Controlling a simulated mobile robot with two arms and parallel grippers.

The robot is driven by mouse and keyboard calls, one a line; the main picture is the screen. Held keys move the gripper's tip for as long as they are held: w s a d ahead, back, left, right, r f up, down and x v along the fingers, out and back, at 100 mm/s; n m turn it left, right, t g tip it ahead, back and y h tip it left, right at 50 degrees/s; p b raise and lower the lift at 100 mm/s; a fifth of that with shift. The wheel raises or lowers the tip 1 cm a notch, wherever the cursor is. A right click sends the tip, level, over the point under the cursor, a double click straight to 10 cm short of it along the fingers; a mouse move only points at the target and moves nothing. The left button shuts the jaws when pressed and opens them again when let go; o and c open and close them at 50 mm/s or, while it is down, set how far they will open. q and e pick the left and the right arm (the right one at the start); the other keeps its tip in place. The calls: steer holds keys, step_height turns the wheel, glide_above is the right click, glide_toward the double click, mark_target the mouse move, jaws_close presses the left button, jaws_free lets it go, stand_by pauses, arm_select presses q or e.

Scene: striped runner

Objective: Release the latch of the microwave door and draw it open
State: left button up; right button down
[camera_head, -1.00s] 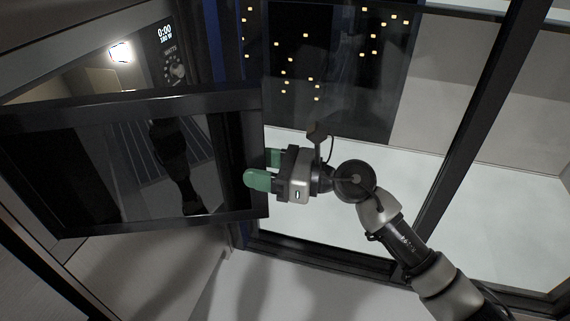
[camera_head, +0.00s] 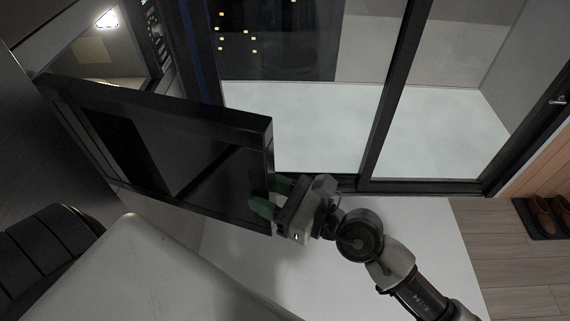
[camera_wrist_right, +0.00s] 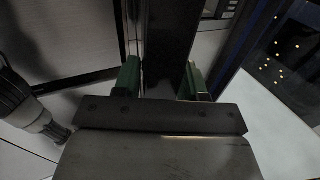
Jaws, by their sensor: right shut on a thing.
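The microwave door (camera_head: 190,160) is a dark panel with a black frame, swung well open in the head view. Behind it the lit microwave interior (camera_head: 100,60) shows at the upper left. My right gripper (camera_head: 270,195) has green fingertips on either side of the door's free edge. In the right wrist view, the door's dark edge (camera_wrist_right: 170,45) stands between the two green fingers of the right gripper (camera_wrist_right: 165,80), which is shut on it. The latch cannot be made out. My left gripper is not in view.
A glass sliding door with a dark frame (camera_head: 385,100) stands behind the microwave door. Pale floor (camera_head: 420,235) lies beneath my right arm. Shoes (camera_head: 545,215) rest on a dark mat at the far right.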

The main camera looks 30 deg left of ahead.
steer(key=shift+s+d+r, duration=0.15)
steer(key=shift+s, duration=0.95)
steer(key=c, duration=1.1)
jaws_free()
steer(key=o, duration=0.6)
steer(key=shift+a, duration=0.2)
steer(key=shift+d, duration=0.2)
